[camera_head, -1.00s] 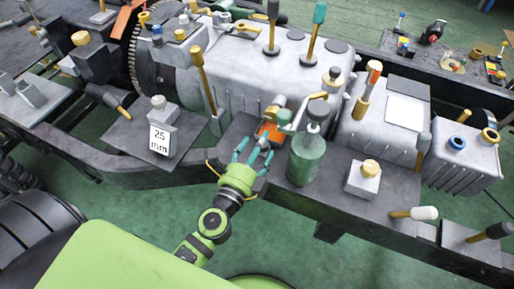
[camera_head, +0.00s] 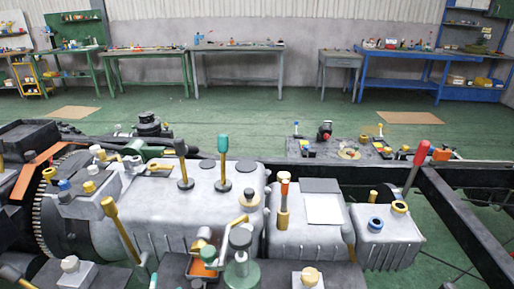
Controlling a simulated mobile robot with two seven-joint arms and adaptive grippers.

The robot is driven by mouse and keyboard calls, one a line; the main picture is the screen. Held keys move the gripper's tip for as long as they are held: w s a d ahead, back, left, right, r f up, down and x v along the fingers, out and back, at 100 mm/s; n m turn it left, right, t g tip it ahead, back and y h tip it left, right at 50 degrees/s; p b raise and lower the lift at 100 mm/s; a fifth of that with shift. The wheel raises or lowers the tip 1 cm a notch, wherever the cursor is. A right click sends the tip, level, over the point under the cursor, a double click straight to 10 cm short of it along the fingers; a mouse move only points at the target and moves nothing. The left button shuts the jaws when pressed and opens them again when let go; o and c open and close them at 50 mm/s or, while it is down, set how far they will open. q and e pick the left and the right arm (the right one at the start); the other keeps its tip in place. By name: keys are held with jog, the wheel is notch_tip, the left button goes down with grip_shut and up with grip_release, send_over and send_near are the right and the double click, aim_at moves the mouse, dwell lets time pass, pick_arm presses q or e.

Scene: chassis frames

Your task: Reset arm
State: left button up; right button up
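No arm or gripper of mine shows in the head view now. The grey gearbox housing (camera_head: 170,208) of the chassis lies across the front. Two levers stand on it, one with a teal knob (camera_head: 223,143) and one with a dark knob (camera_head: 180,147). A green cylinder with a grey cap (camera_head: 241,272) stands at the front edge, cut off by the bottom of the picture. An orange tray (camera_head: 203,268) sits just left of it.
Dark chassis rails (camera_head: 465,225) run along the right. A dark plate with small parts (camera_head: 345,152) lies behind the housing. Green floor (camera_head: 240,115) is open beyond it. A grey workbench (camera_head: 238,48) and a blue workbench (camera_head: 420,53) stand along the far wall.

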pick_arm(q)
jog(key=s+a+f+n+g+y, duration=0.2)
jog(key=s+a+f+n+g, duration=0.4)
jog(key=n, duration=0.4)
jog(key=s+d+f+n+g+h, duration=0.1)
jog(key=s+d+f+g+h, duration=0.15)
jog(key=s+d+g, duration=0.2)
jog(key=s+d+f+n+g+h, duration=0.1)
jog(key=s+d+f+g+h, duration=0.1)
jog(key=s+d+g+h, duration=0.3)
jog(key=s+f+y+p, duration=0.1)
jog(key=s+f, duration=0.1)
jog(key=f, duration=1)
jog(key=s+f+y, duration=0.1)
jog(key=s+f, duration=0.1)
jog(key=f, duration=1)
jog(key=s+a+f, duration=0.1)
jog(key=s+f, duration=0.4)
jog(key=s, duration=0.2)
jog(key=s+a+f+p, duration=0.1)
jog(key=s+a+f, duration=0.1)
jog(key=s+f, duration=0.4)
jog(key=shift+s+a+f, duration=0.2)
jog(key=shift+s+a, duration=0.05)
jog(key=shift+s, duration=0.75)
